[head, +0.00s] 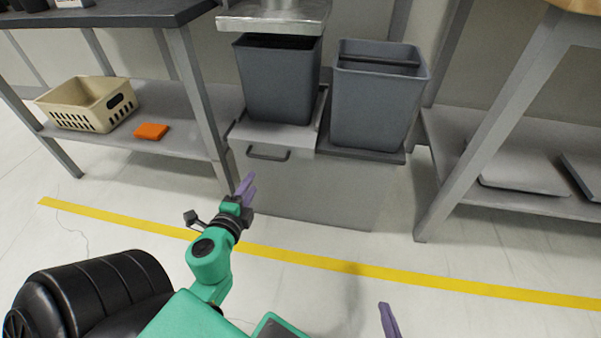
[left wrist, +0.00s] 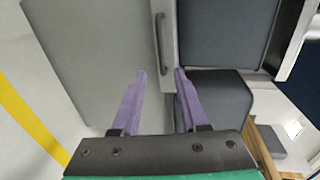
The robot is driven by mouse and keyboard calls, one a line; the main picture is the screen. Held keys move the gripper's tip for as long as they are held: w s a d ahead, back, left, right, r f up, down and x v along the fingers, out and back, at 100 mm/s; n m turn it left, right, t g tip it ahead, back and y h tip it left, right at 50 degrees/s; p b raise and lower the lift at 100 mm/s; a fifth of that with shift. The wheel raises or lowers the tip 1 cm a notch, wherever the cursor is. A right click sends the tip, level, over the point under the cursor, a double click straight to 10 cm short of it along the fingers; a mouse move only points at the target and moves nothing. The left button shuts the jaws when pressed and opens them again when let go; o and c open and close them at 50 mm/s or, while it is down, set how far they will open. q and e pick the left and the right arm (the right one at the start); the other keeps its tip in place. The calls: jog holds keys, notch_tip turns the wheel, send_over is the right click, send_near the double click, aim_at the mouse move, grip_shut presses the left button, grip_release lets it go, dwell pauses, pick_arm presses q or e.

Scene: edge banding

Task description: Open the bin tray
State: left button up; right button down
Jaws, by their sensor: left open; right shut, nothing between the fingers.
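The bin tray (head: 290,137) is a light grey slab at the top of a grey cabinet, with a dark grey bin (head: 278,85) standing on it. Its dark bar handle (head: 268,154) is on the front; the handle also shows in the left wrist view (left wrist: 161,42). I cannot tell whether the tray is pulled out at all. My left gripper (head: 246,185) is open and empty, in front of and a little below the handle, apart from it. In the left wrist view, the handle lies beyond the open fingers (left wrist: 159,73). My right gripper (head: 389,320) is shut at the bottom edge, mostly cut off.
A second grey bin (head: 377,100) stands right of the first. A metal shelf (head: 273,17) overhangs the left bin. Table legs (head: 203,105) flank the cabinet. A beige basket (head: 86,103) and an orange item (head: 151,131) lie left. Floor with a yellow line (head: 340,267) is clear.

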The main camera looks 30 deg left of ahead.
aim_at(266, 158)
pick_arm(q)
jog(key=x, duration=1.4)
jog(key=shift+a+r, duration=0.1)
jog(key=shift+a, duration=0.15)
jog(key=shift+c, duration=0.2)
jog(key=shift+s, duration=0.1)
grip_shut()
